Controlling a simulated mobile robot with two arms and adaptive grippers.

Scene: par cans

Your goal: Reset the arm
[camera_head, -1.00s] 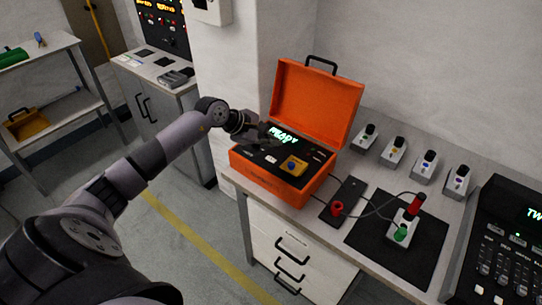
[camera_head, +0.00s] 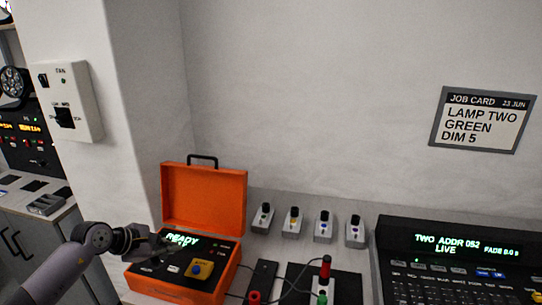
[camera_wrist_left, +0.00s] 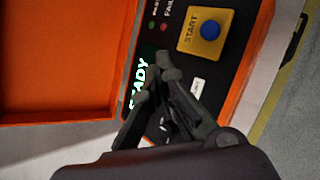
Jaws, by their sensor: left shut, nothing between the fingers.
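My left arm comes in from the lower left in the head view. Its gripper (camera_head: 168,245) is shut and empty, over the left part of the open orange tester case (camera_head: 205,200). The case display (camera_head: 183,240) reads READY. In the left wrist view the shut fingers (camera_wrist_left: 165,75) are over the case's dark panel, beside the display and short of the yellow START plate with its blue button (camera_wrist_left: 210,31). I cannot tell whether the fingertips touch the panel. My right gripper is not in view.
Several small grey units (camera_head: 292,222) stand in a row behind the dark mat (camera_head: 347,290). A red and green plugged lamp unit (camera_head: 325,275) stands on it. A console (camera_head: 450,255) is at right, a job card (camera_head: 482,120) on the wall. A grey cabinet stands left.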

